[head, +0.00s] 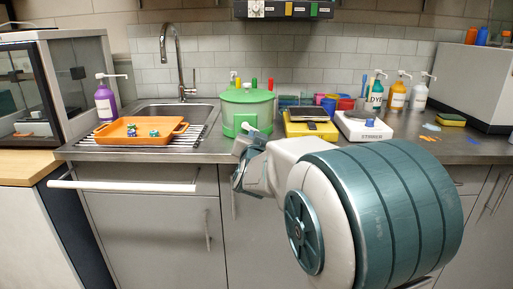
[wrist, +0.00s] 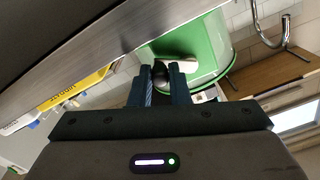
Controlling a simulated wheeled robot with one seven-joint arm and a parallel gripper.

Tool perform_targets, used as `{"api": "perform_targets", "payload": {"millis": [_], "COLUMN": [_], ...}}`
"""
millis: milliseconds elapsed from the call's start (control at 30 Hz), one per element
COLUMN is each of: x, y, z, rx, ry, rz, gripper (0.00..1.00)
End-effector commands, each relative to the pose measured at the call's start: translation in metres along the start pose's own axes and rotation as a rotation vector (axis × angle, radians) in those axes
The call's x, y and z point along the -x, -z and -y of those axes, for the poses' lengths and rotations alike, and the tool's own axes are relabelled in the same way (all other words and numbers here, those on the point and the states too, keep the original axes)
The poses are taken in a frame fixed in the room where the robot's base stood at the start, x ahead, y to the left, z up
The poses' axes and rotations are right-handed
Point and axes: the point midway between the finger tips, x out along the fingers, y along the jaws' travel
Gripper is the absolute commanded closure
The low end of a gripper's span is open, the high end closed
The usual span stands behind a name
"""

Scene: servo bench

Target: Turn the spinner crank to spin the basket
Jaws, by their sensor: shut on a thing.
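The green spinner (head: 247,104) stands on the counter right of the sink, with a round green lid. It fills the upper middle of the wrist view (wrist: 208,50). A white crank piece (wrist: 182,64) shows at its side, with a dark knob (wrist: 160,72) at its near end. My gripper (head: 246,140) reaches up to the spinner's front from below. In the wrist view its two blue fingers (wrist: 161,80) are shut on the crank's knob. The basket inside is hidden by the spinner's body.
An orange tray (head: 141,130) with small dark pieces lies on the drying rack at left. A yellow scale (head: 310,129) and a white stirrer (head: 364,126) stand close on the right. A purple pump bottle (head: 105,100) stands left.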

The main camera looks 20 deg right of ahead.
Motion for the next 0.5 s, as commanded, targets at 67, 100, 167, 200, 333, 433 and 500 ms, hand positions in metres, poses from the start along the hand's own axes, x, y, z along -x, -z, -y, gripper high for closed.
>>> {"api": "perform_targets", "payload": {"millis": [67,100,167,200,333,433,500], "x": [-0.0001,-0.0002,-0.0001,-0.0001,0.0000,-0.0002,-0.0002], "y": [-0.0062,-0.0068,-0.0076,-0.0081,-0.0088,-0.0089,-0.0091], "z": [-0.0017,-0.0011,-0.0008,-0.0005,0.0010,0.0014,0.0022], "rx": [-0.056,-0.081,-0.118,-0.139,-0.196,-0.227,-0.241], "ry": [0.000,0.000,0.000,0.000,0.000,-0.001,0.000], "rz": [-0.002,-0.002,-0.001,-0.001,-0.002,-0.003,-0.002], "gripper": [1.00,1.00,1.00,1.00,1.00,1.00,1.00]}}
